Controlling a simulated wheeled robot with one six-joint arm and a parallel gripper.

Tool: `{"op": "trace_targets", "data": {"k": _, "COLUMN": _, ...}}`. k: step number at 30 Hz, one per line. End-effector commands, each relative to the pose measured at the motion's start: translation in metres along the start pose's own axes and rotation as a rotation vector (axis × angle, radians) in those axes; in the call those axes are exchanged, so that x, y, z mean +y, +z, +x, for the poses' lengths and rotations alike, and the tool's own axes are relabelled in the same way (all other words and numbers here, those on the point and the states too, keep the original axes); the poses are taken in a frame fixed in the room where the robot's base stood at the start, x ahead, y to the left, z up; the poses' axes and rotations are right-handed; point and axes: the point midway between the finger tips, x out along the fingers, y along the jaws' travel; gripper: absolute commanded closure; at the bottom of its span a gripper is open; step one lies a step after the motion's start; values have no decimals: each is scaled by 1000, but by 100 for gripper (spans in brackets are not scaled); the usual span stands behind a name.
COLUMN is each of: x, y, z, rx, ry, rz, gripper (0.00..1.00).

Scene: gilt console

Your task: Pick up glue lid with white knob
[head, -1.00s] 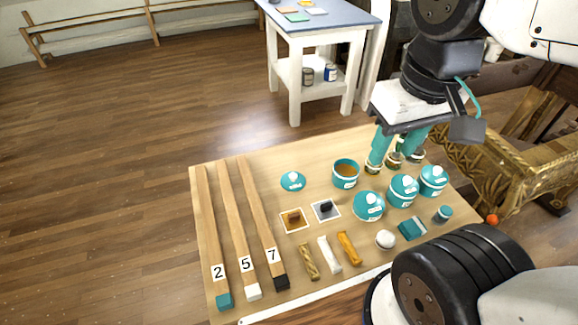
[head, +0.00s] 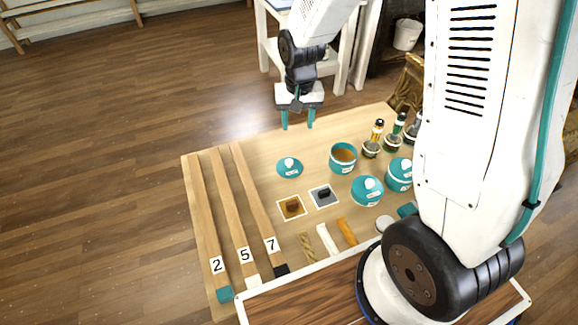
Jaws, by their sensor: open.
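A teal lid with a white knob (head: 289,167) lies by itself on the wooden board, knob up. To its right stands an open teal pot (head: 343,157) with brown contents. Two more teal pots with white knobs on top, one nearer (head: 367,191) and one farther right (head: 399,175), stand in front and to the right. My gripper (head: 298,126) points down with its two teal fingers apart and nothing between them. In the picture it shows above the loose lid, near the board's far edge, clear of the lid.
Three numbered wooden strips (head: 235,215) lie left of the lid. Two small square tiles (head: 323,195) lie in front of it. Small bottles (head: 377,130) stand at the right. A white-legged table (head: 340,70) stands behind. My arm hides the board's right side.

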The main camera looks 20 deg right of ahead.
Motion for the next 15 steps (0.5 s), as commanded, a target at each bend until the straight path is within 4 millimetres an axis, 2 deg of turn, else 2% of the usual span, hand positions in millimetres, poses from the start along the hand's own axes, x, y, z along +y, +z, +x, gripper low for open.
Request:
{"op": "trace_targets", "data": {"k": 1, "x": -4, "y": -6, "z": 25, "rx": -14, "ry": 4, "rz": 13, "gripper": 50}}
{"op": "trace_targets", "data": {"k": 6, "x": -12, "y": -19, "z": 81, "rx": -23, "ry": 8, "rz": 50, "gripper": 50}}
{"op": "trace_targets", "data": {"k": 9, "x": -14, "y": -22, "z": 100, "rx": -24, "ry": 8, "rz": 64, "gripper": 50}}
{"op": "trace_targets", "data": {"k": 15, "x": -15, "y": -23, "z": 123, "rx": -27, "ry": 9, "rz": 72, "gripper": 50}}
